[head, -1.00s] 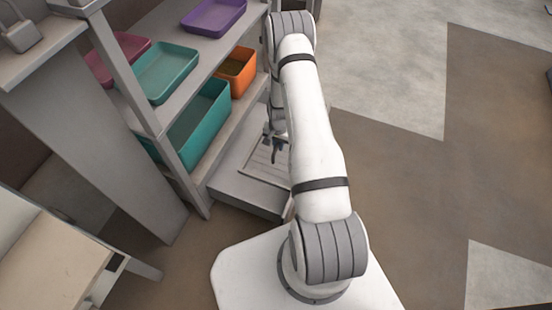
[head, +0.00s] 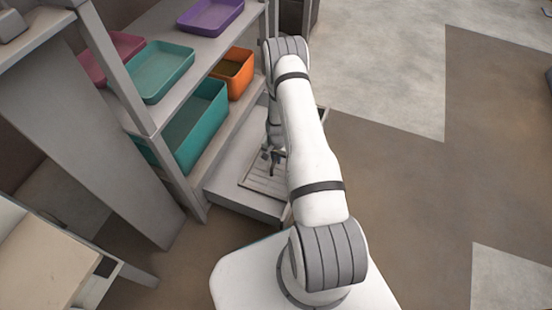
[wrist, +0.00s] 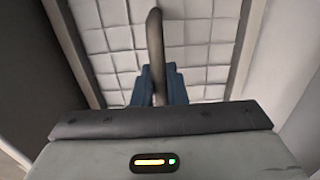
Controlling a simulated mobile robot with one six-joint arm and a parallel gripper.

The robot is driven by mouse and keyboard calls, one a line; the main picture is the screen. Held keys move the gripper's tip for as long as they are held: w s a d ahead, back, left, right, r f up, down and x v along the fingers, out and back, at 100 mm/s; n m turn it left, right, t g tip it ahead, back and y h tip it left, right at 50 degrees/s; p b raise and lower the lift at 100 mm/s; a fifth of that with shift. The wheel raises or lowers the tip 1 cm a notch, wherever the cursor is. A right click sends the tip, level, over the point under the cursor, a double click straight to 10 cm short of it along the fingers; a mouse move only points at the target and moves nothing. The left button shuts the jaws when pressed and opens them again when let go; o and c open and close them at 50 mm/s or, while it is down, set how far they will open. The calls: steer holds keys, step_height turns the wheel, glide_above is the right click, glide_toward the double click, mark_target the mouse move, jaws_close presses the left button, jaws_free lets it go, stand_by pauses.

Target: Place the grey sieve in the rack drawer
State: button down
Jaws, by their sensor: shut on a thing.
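My gripper (head: 276,160) is low by the rack, above its lowest level. In the wrist view its blue fingers (wrist: 159,88) are shut on an upright, dark grey-brown bar with a rounded top, which looks like the handle (wrist: 155,45) of the grey sieve. Beyond it a pale gridded panel (wrist: 110,50) lies between dark side rails. The head view shows a framed, lined panel (head: 258,180) under the gripper, within the grey drawer (head: 235,205) at the rack's foot. I cannot tell whether this panel is the sieve or the drawer's floor, or whether the sieve touches it.
The rack's upper shelves hold a teal tray (head: 160,72), a purple tray (head: 212,16), a maroon tray (head: 120,47), a deep teal bin (head: 195,130) and an orange bin (head: 235,72). A table (head: 40,260) stands at lower left. The floor at right is clear.

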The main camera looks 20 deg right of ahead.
steer(key=c, duration=1.5)
jaws_free()
steer(key=shift+o, duration=0.2)
steer(key=s+a+r+n+p, duration=0.1)
steer(key=a+r+p, duration=0.1)
steer(key=r, duration=1.1)
steer(key=s+a+r+n+p, duration=0.1)
steer(key=s+a+r+n, duration=0.1)
steer(key=r, duration=1.1)
steer(key=s+a+r+n+p, duration=0.1)
steer(key=a+r+p, duration=0.15)
steer(key=r, duration=1.05)
steer(key=s+a+r+n, duration=0.2)
steer(key=s+a+r, duration=0.1)
steer(key=s+r, duration=0.4)
steer(key=s+a+r+n+t+b, duration=0.1)
steer(key=s+a+r+n, duration=0.2)
steer(key=s+r, duration=0.5)
steer(key=shift+s, duration=2.75)
